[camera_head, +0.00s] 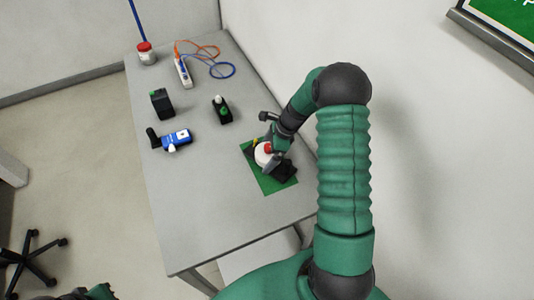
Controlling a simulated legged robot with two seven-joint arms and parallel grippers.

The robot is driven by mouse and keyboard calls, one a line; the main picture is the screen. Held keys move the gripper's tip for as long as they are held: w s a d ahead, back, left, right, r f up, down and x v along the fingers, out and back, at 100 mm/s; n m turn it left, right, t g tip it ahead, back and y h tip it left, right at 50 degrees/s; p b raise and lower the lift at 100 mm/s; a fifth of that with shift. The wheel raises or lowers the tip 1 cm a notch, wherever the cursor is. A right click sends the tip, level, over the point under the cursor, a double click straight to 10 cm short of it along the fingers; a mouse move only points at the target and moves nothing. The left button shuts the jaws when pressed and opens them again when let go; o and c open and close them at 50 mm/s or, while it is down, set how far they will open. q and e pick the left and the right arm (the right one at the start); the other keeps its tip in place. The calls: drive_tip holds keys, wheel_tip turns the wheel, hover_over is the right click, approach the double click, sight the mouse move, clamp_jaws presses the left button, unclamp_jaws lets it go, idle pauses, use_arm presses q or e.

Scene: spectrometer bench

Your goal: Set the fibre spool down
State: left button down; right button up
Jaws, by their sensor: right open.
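A white round thing with a red top, which looks like the fibre spool (263,155), is at the green mat (281,185) near the right edge of the bench. My right gripper (273,150) is right at it, coming from above and the right. Its jaws are open, and its fingers hide part of the spool. I cannot tell whether they touch it, or whether the spool rests fully on the mat. A dark and green part at the bottom left edge looks like part of my left arm; its jaws cannot be made out.
On the grey bench (190,220) stand a black box (161,103), a black item with a green mark (222,110), a blue-and-white device (177,140), a power strip (183,70) with orange and blue cables, and a red-lidded jar (147,55). The front of the bench is clear.

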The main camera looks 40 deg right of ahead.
drive_tip(key=b+v, duration=0.1)
drive_tip(key=v, duration=1.1)
drive_tip(key=s+a+f+n+h, duration=0.1)
drive_tip(key=s+a+n, duration=0.3)
drive_tip(key=a+n, duration=0.8)
drive_tip(key=s+a+f+n+h, duration=0.1)
drive_tip(key=s+a+n, duration=0.4)
drive_tip(key=a+n, duration=0.7)
drive_tip(key=shift+s+n+h, duration=0.3)
drive_tip(key=shift+n+h, duration=0.4)
drive_tip(key=shift+n, duration=0.3)
drive_tip(key=shift+d, duration=0.35)
